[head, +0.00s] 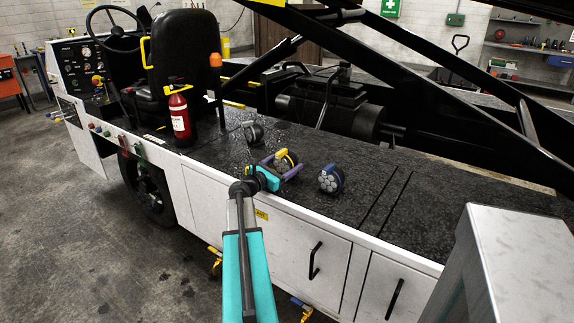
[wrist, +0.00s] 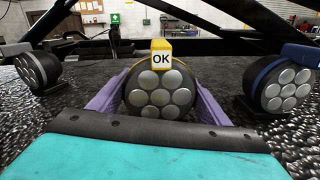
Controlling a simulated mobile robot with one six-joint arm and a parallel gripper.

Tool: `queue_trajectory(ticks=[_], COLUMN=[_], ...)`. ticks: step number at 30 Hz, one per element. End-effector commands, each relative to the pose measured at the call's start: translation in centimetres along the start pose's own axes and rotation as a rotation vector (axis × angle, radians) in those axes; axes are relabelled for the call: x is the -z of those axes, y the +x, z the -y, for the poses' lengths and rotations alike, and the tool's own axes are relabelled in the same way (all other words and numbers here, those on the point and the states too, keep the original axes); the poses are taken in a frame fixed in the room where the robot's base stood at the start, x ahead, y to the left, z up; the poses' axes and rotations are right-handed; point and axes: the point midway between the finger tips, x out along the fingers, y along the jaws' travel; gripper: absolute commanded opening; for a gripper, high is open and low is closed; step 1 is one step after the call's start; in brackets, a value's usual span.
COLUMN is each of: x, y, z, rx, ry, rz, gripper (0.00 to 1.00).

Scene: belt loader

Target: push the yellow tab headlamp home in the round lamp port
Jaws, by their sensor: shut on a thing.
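The yellow tab headlamp (wrist: 158,97) is a dark round lamp with several pale lenses. Its yellow tab on top is marked OK. It is at the centre of the wrist view, and in the head view the lamp (head: 286,157) shows at the black deck. My gripper (head: 283,163) has a purple finger on each side of it and is shut on it. Whether the lamp's base touches the deck is hidden. I cannot make out the round lamp port in either view.
A blue tab lamp (head: 331,179) stands on the deck (head: 410,200) to the right. A grey tab lamp (head: 252,132) stands to the left, farther back. A red fire extinguisher (head: 179,115) stands by the seat. Black boom beams (head: 400,70) cross behind. The deck right of the blue lamp is clear.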

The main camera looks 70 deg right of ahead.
Motion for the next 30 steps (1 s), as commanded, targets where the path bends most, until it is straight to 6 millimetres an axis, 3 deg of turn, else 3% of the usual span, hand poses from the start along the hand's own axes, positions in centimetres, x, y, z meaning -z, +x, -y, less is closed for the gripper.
queue_trajectory(ticks=[11, 30], x=[-3.1, -1.4], y=[0.0, -0.7], z=[-0.8, -10.8], rx=[-0.003, -0.003], ry=[0.000, 0.000], rz=[0.002, 0.001], gripper=[0.38, 0.38])
